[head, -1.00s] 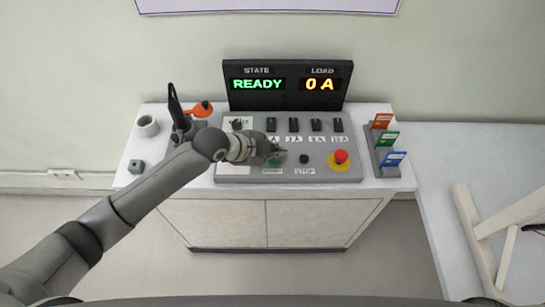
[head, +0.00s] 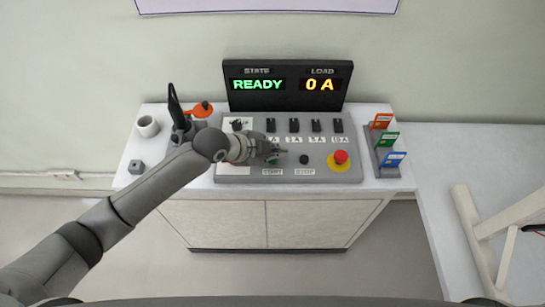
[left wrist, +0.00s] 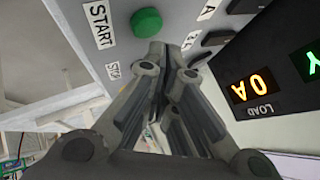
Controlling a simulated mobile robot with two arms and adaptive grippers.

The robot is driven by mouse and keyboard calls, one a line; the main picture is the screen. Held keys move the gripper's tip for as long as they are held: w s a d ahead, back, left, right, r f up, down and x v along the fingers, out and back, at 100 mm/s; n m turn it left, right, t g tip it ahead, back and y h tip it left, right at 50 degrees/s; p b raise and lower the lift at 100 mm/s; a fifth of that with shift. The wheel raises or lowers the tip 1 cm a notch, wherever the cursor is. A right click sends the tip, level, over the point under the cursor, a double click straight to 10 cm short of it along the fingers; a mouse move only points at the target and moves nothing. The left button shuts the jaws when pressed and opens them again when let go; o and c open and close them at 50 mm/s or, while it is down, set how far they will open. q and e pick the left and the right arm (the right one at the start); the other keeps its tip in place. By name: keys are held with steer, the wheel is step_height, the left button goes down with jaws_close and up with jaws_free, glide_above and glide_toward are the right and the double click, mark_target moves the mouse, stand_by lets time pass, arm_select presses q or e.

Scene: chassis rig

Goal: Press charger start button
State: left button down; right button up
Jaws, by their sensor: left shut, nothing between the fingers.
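The green start button (head: 274,160) sits on the grey control panel (head: 235,171), partly covered by my left gripper (head: 281,152). In the left wrist view the green button (left wrist: 146,22) shows whole, beside its START label (left wrist: 99,24). My left gripper (left wrist: 168,58) is shut and empty, its fingertips near the button. A gap between tips and button cannot be judged for sure. The display (head: 290,84) reads READY and 0 A. My right gripper is not in view.
The black stop button (head: 304,159) and red emergency knob (head: 340,157) lie right of the start button. Several black switches (head: 316,125) stand behind.

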mark_target(275, 161)
arm_select(q)
steer(key=shift+f, duration=0.4)
steer(key=shift+f+b, duration=0.4)
steer(key=shift+f, duration=0.1)
stand_by(0.5)
steer(key=shift+r, duration=0.1)
steer(key=shift+r+p, duration=0.8)
steer(key=shift+p, duration=0.1)
step_height(275, 161, up, 5)
steer(key=p, duration=0.4)
steer(key=shift+r+p, duration=0.1)
steer(key=shift+p, duration=0.25)
steer(key=shift+s, duration=0.1)
stand_by(0.4)
